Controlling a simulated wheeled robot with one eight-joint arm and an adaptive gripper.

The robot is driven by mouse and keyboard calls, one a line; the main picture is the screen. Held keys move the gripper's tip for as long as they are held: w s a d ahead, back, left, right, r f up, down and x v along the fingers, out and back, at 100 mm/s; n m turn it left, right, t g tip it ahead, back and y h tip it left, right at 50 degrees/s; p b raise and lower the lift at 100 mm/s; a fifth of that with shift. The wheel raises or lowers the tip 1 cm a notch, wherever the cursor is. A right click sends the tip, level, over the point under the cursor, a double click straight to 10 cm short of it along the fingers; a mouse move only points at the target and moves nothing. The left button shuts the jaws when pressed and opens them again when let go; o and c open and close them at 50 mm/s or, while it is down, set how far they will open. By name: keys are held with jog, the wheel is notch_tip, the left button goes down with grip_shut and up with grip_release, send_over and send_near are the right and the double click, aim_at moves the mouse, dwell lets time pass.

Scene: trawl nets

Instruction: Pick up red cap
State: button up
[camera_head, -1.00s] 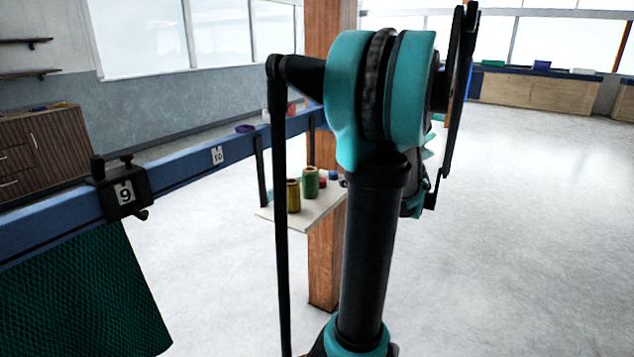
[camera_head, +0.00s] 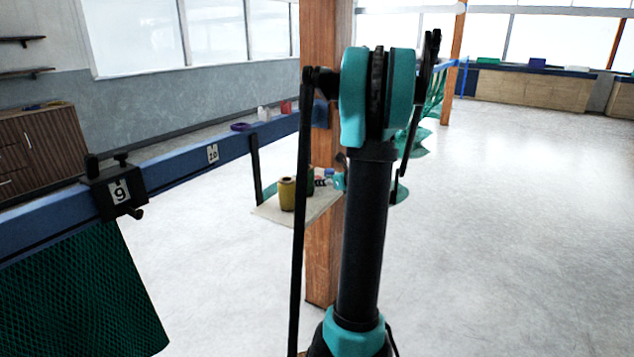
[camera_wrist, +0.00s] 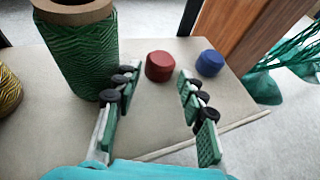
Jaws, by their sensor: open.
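The red cap (camera_wrist: 159,66) sits on the pale shelf board (camera_wrist: 60,127) in the wrist view, just beyond the space between my fingertips. My gripper (camera_wrist: 156,84) is open and empty, with its green-padded fingers spread low over the board. A blue cap (camera_wrist: 209,63) stands right of the red cap, beyond the right finger. A tall green twine spool (camera_wrist: 80,55) stands close to the left finger. In the head view my gripper (camera_head: 322,181) is small and partly hidden behind my arm, at the shelf board (camera_head: 275,211); I cannot make out the red cap there.
A yellow spool (camera_head: 286,193) stands on the board, showing at the left edge of the wrist view (camera_wrist: 8,92). A wooden post (camera_head: 323,270) rises beside the board. A blue rail (camera_head: 170,170) with green net (camera_head: 75,290) runs along the left. Open floor lies to the right.

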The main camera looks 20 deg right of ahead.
jog(key=shift+x, duration=1.8)
jog(key=c, duration=0.7)
jog(key=shift+o, duration=0.2)
